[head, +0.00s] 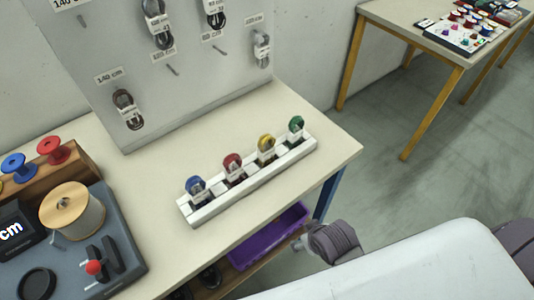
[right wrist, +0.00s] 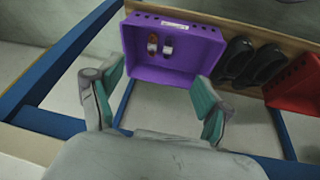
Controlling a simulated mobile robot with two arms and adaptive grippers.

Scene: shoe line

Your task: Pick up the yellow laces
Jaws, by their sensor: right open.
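The yellow laces (head: 266,146) are a small coiled bundle with a white label. They stand upright in a white rack (head: 205,213) on the table, between the red laces (head: 233,165) and the green laces (head: 296,126). The blue laces (head: 195,186) are at the rack's left end. My right gripper (right wrist: 157,106) is open and empty in the right wrist view, facing a purple bin (right wrist: 195,69). In the head view my right arm's end is low at the table's front right, away from the rack. My left gripper is not in view.
A pegboard (head: 190,60) with hanging laces stands behind the rack. A device with a spool (head: 72,210) is at the left. The purple bin (head: 270,236) is below the table edge; black shoes (right wrist: 237,60) and a red bin (right wrist: 297,90) sit beside it.

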